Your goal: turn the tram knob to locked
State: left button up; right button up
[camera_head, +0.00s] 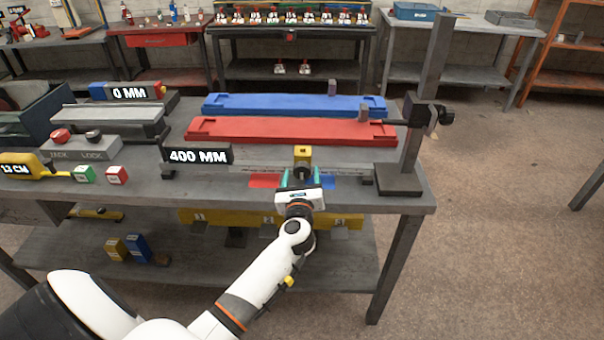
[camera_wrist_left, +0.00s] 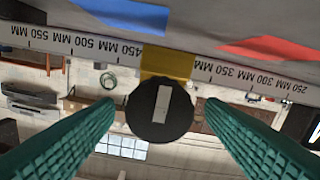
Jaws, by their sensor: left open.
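The tram knob (camera_wrist_left: 158,122) is a round black knob with a pale bar across its face, fixed to a yellow block (camera_wrist_left: 172,62). The bar stands close to upright in the left wrist view, leaning slightly. Gaps show between the fingers and the knob in the left wrist view. No locked label is readable. My right gripper is not in view.
A red patch (camera_head: 265,181) and a blue patch (camera_head: 328,182) flank the block. A "400 MM" sign (camera_head: 198,156) stands left; an upright post (camera_head: 412,150) stands right. Red (camera_head: 290,130) and blue (camera_head: 280,106) beams lie behind.

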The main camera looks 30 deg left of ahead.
pick_arm(q)
jog(key=shift+w+a, duration=0.25)
jog(key=shift+w, duration=0.1)
jog(key=shift+c, duration=0.5)
jog(key=c, duration=0.9)
